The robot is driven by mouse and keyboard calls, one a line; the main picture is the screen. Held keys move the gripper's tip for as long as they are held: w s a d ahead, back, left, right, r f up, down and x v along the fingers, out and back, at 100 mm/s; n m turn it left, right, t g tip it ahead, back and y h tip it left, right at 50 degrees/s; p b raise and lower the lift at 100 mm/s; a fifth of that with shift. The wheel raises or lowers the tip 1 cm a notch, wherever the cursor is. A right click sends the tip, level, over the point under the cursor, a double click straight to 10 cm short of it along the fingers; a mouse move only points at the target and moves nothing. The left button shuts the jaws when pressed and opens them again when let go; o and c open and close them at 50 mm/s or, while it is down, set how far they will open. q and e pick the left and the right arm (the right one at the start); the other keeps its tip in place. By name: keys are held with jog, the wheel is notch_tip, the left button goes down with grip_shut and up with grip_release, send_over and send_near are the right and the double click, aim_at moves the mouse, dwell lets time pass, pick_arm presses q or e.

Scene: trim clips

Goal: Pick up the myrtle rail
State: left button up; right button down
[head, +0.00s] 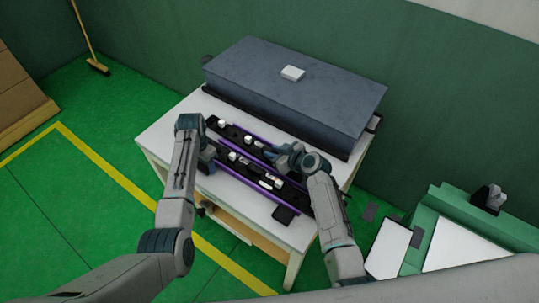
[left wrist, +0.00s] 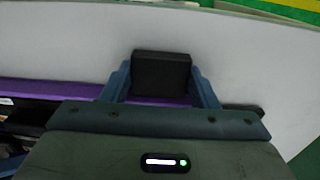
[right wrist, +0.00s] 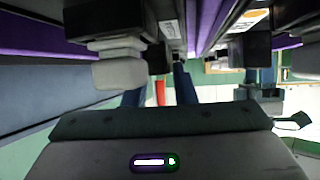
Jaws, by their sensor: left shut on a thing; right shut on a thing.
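Long dark rail pieces with purple edges lie on the white table; the near purple strip (head: 254,187) takes up the front. I take this purple rail as the myrtle rail, though no name is readable. White clips on black blocks (head: 233,157) sit along it. My left gripper (head: 207,160) is at its left end. In the left wrist view it is shut on a black block (left wrist: 161,74), with purple (left wrist: 45,90) just below. My right gripper (head: 287,156) is shut toward the right, at the far side; its fingers hide what it holds. A black block with a white clip (right wrist: 118,62) hangs close by.
A big grey box (head: 295,90) with a small white piece (head: 292,73) on top stands along the table's back. The white table (head: 160,137) is bare at left and front. A green bench (head: 460,220) with white panels stands at the right.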

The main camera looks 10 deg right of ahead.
jog(key=shift+r, duration=0.1)
notch_tip(320, 180, up, 10)
dwell(0.5)
pick_arm(q)
jog(key=o, duration=1.2)
jog(key=shift+r, duration=0.1)
notch_tip(320, 180, up, 12)
jog(key=shift+f, duration=0.15)
